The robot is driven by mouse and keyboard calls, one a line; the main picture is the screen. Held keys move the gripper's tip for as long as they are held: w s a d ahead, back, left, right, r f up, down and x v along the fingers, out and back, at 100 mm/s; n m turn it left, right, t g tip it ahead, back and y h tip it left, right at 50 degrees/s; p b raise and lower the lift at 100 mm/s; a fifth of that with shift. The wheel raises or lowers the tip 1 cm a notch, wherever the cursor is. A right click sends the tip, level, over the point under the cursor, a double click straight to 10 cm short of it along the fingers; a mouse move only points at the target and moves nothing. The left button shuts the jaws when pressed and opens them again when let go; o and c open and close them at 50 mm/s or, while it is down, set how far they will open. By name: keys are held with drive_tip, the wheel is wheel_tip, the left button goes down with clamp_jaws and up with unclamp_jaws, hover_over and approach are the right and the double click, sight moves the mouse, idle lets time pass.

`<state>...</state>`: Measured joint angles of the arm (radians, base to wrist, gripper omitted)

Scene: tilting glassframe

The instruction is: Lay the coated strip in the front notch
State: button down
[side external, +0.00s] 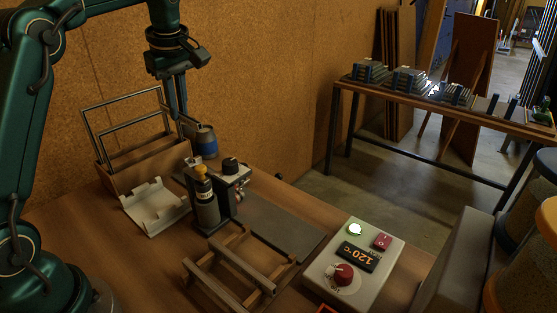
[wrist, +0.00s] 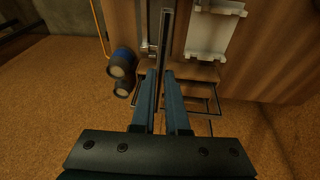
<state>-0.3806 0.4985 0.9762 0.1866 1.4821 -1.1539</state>
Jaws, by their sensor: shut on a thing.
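My gripper (side external: 180,117) hangs above the back of the bench, beside the wooden box with wire frames. In the wrist view its two fingers (wrist: 163,80) are shut on a long, narrow, dark strip (wrist: 164,35), which runs away from the fingertips. In the side view only a short grey end of the strip (side external: 188,125) shows by the fingertips, in front of a blue cup. A wooden rack (side external: 221,286) with crossing rails lies at the front of the bench. I cannot make out which part of it is the front notch.
The wooden box (side external: 150,172) holds wire frames, with a white folded holder (side external: 155,207) before it. A blue cup (side external: 207,142), a bottle (side external: 204,200) and a dark device stand mid-bench. A dark plate (side external: 285,230) and a control box (side external: 350,262) reading 120 °C lie right.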

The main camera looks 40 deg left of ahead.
drive_tip(key=s+a+g, duration=0.1)
drive_tip(key=s, duration=0.6)
drive_tip(key=d+x, duration=0.2)
drive_tip(key=x, duration=0.6)
drive_tip(key=shift+f, duration=0.2)
drive_tip(key=shift+a, duration=0.1)
drive_tip(key=shift+d+x, duration=0.25)
drive_tip(key=shift+x, duration=0.7)
drive_tip(key=shift+d+x, duration=0.2)
drive_tip(key=shift+x, duration=0.75)
drive_tip(key=shift+d+x, duration=0.25)
drive_tip(key=shift+x, duration=0.7)
drive_tip(key=shift+d+x, duration=0.15)
drive_tip(key=shift+x, duration=0.5)
drive_tip(key=shift+d+x, duration=0.15)
drive_tip(key=shift+x, duration=0.45)
drive_tip(key=c, duration=0.8)
unclamp_jaws()
drive_tip(key=shift+f, duration=0.1)
drive_tip(key=shift+c, duration=0.2)
